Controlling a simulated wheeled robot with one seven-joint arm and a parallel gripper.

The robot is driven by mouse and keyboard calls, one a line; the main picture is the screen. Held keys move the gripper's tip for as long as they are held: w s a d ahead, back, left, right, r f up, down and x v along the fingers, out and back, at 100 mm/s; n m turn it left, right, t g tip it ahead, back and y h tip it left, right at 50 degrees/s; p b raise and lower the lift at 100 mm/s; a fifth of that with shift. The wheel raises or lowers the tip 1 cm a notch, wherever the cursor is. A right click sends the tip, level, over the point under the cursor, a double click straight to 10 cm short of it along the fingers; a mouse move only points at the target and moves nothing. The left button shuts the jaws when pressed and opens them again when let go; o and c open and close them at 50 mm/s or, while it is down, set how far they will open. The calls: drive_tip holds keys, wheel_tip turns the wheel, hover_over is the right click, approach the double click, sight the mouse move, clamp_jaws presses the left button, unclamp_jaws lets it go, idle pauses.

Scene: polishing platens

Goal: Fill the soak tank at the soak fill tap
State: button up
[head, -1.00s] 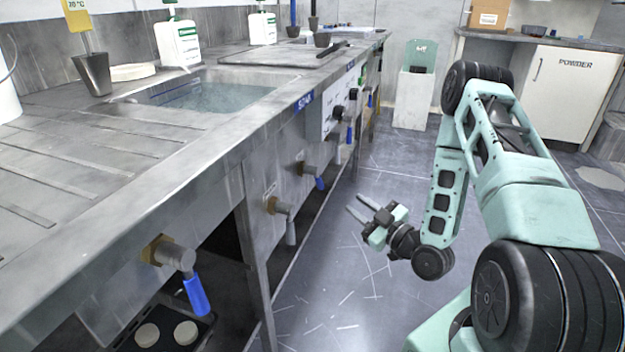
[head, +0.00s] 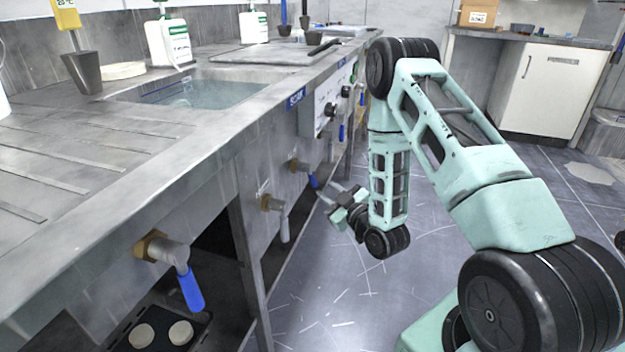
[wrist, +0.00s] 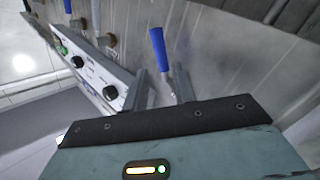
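The soak tank (head: 120,98) is a steel basin sunk in the bench in the head view, with water in it. A blue "SOAK" label (head: 296,98) is on the bench edge at its right. Below, a brass tap with a blue lever (head: 313,182) sticks out of the bench front. My gripper (head: 328,191) is beside this lever, fingers pointing at the bench. In the wrist view, my gripper (wrist: 161,76) is open, and a blue lever (wrist: 157,48) shows between and beyond the fingertips. I cannot tell whether they touch it.
A nearer tap with a blue lever (head: 191,290) and a grey-handled tap (head: 283,228) stick out of the same bench front. A control panel with black knobs (wrist: 111,92) lies left of the fingers in the wrist view.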

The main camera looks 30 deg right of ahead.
sight(314, 180)
drive_tip(key=w+b, duration=0.1)
drive_tip(key=w, duration=0.7)
drive_tip(key=shift+w, duration=0.15)
clamp_jaws()
